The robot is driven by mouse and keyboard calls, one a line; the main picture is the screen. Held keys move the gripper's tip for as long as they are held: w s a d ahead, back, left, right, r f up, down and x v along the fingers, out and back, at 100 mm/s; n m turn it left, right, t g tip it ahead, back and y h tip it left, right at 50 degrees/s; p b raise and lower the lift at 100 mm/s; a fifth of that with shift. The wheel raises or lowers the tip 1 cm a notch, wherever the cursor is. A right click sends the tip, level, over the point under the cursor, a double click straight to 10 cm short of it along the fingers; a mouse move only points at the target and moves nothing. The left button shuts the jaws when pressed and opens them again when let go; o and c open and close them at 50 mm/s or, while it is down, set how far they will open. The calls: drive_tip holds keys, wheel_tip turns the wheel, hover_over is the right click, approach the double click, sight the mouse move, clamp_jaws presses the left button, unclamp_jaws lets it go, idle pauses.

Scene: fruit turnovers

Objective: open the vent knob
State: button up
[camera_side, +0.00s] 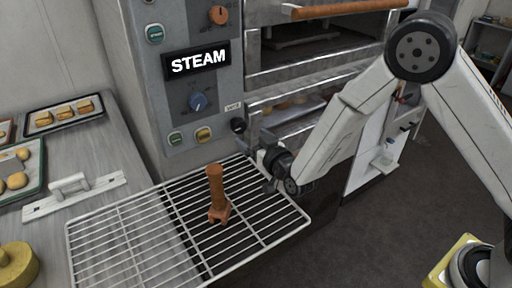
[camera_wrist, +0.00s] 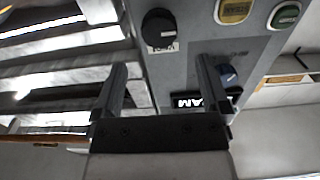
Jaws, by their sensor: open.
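The vent knob (camera_side: 238,125) is a small black round knob low on the right edge of the grey control panel, under a small white label. In the wrist view, which is upside down, the black knob (camera_wrist: 159,26) shows beyond the fingertips, roughly centred between them.
The panel (camera_side: 150,75) also has a blue knob (camera_side: 198,102), an orange knob (camera_side: 219,14), and green and yellow buttons. A wire rack (camera_side: 130,245) holding a wooden-handled tool (camera_side: 216,190) lies below. Oven doors (camera_side: 310,90) stand right of the panel.

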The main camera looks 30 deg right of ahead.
sight(241, 127)
drive_tip(key=shift+w, duration=0.15)
drive_tip(key=shift+w, duration=3.75)
clamp_jaws()
